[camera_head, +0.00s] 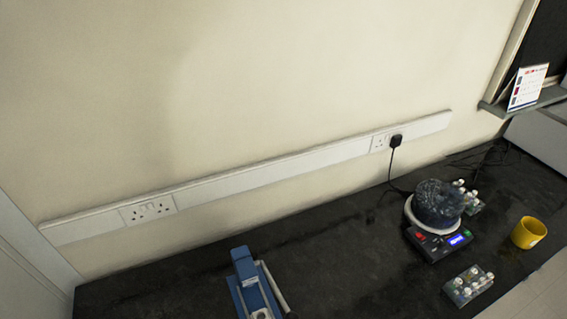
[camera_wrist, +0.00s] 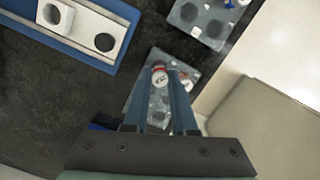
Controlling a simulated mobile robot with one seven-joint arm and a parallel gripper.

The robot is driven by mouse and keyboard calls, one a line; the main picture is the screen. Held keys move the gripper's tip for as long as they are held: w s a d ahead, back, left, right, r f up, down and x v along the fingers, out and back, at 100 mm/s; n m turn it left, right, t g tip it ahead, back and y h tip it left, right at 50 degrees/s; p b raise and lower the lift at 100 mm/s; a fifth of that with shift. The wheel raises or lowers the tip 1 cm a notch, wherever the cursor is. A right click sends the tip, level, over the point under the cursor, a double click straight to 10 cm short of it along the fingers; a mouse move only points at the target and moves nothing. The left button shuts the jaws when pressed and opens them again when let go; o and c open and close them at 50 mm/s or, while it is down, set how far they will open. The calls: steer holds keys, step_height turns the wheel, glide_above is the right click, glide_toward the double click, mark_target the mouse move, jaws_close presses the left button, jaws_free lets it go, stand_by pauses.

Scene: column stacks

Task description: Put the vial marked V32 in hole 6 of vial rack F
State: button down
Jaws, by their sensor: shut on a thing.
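My gripper (camera_wrist: 164,80) shows in the wrist view, its two blue fingers shut on a vial (camera_wrist: 159,76) with a white and red cap. The marking on the cap is too small to read. A grey, see-through rack (camera_wrist: 186,74) lies beneath the fingers; the fingers and vial hide much of it. I cannot tell whether the vial is in a hole or above the rack. Another grey rack (camera_wrist: 182,24) with dark round holes is at the top. No rack letter or hole number is readable. I cannot make out my gripper in the head view.
In the head view, racks with white-capped vials stand at the front (camera_head: 468,285) and behind the scale (camera_head: 440,245). A yellow mug (camera_head: 528,232) is right, a blue device (camera_head: 250,285) left. Bare dark bench lies between.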

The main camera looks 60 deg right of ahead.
steer(key=shift+f, duration=0.55)
stand_by(0.9)
steer(key=shift+f+b, duration=0.35)
steer(key=shift+f, duration=0.1)
steer(key=shift+c, duration=1.6)
jaws_free()
steer(key=shift+r, duration=0.15)
steer(key=shift+r+p, duration=2.9)
steer(key=shift+p, duration=0.6)
